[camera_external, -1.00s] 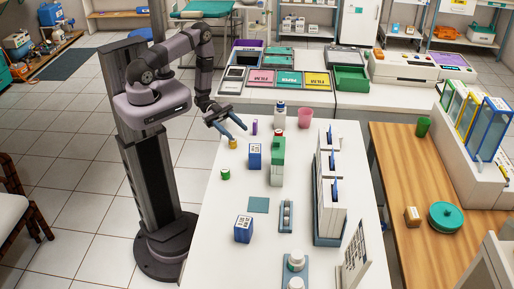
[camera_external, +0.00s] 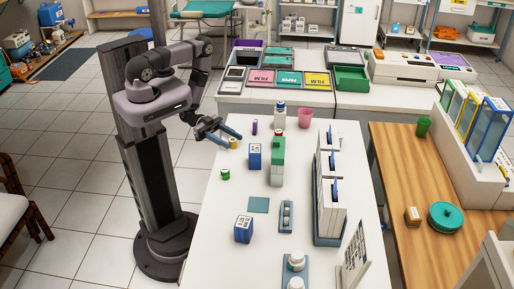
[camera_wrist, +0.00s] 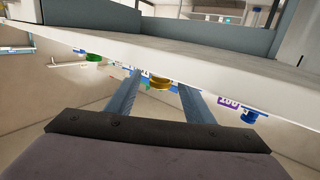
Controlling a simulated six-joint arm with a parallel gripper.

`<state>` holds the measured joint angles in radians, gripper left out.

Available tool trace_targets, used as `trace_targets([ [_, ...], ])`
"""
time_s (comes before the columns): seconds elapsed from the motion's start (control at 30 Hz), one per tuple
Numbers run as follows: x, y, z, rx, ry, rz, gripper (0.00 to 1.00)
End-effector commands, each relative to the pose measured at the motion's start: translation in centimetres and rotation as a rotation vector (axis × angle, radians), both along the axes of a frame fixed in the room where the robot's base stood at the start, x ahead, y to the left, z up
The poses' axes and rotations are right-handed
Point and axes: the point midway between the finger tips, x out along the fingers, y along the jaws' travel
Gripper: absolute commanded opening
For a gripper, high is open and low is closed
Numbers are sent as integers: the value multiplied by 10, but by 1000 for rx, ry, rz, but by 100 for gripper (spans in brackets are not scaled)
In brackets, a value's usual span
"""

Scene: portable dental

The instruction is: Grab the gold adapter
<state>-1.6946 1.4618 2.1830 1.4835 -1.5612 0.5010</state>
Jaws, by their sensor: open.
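The gold adapter (camera_external: 233,143) is a small round gold piece standing near the left edge of the white table, towards its far end. My gripper (camera_external: 230,138) is low at that edge, its two blue-grey fingers spread and pointing right towards the adapter. In the wrist view, where the scene looks upside down, the gold adapter (camera_wrist: 160,81) shows between the open fingers of my gripper (camera_wrist: 160,85), near their tips. No contact with either finger is visible. The adapter's far side is hidden.
A green round piece (camera_external: 225,174) stands nearer on the white table (camera_external: 215,215). A blue box (camera_external: 255,156), a purple piece (camera_external: 254,128) and a green-and-white block (camera_external: 278,160) stand to the right.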

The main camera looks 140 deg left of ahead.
Motion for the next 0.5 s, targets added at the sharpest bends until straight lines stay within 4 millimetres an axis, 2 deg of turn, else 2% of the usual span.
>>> trace_targets([
  [0.33, 6, 1, 1, 1, -1, -1, 48],
  [0.5, 19, 3, 2, 2, -1, -4, 48],
])
